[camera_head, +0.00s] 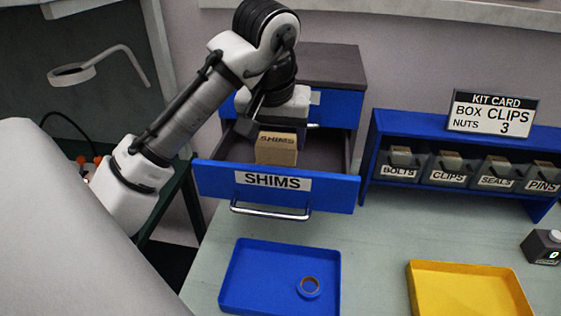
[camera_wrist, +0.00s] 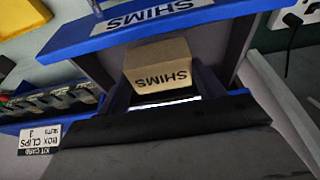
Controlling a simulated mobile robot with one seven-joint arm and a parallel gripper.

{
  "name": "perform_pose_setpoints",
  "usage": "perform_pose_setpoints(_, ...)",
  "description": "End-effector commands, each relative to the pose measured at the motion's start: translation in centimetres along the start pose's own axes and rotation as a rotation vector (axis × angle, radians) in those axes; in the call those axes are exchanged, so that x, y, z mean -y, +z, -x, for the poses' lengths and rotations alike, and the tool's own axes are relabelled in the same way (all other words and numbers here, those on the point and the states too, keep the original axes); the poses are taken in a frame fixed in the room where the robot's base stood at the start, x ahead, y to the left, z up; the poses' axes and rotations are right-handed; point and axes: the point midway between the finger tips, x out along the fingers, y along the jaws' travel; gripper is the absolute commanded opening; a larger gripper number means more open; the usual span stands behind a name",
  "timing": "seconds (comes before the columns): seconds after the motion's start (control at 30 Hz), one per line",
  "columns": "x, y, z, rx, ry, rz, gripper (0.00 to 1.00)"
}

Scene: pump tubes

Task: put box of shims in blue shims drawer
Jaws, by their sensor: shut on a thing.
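The box of shims (camera_head: 276,150) is a small brown carton marked SHIMS. It is inside the outline of the open blue shims drawer (camera_head: 330,192), behind its labelled front. My gripper (camera_head: 273,124) reaches down into the drawer from above and is shut on the box. In the wrist view the box (camera_wrist: 158,64) shows upside down, with the drawer front (camera_wrist: 100,42) beyond it. I cannot tell whether the box touches the drawer floor. The fingertips are partly hidden.
A blue tray (camera_head: 262,290) with a small ring (camera_head: 309,287) lies in front of the drawer. A yellow tray (camera_head: 470,292) lies to its right. A blue rack (camera_head: 455,190) of labelled bins stands at the right, with a kit card (camera_head: 491,114) on top.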

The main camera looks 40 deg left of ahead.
Motion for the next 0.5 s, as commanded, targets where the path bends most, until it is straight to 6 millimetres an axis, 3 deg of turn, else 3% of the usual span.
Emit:
perform_pose_setpoints(0.03,0.0,0.6,-1.8,0.0,0.0,0.0,0.43)
perform_pose_setpoints(0.2,0.0,1.2,-4.0,0.0,0.0,0.0,0.43)
perform_pose_setpoints(0.5,0.0,0.9,-5.0,0.001,0.0,0.001,0.43)
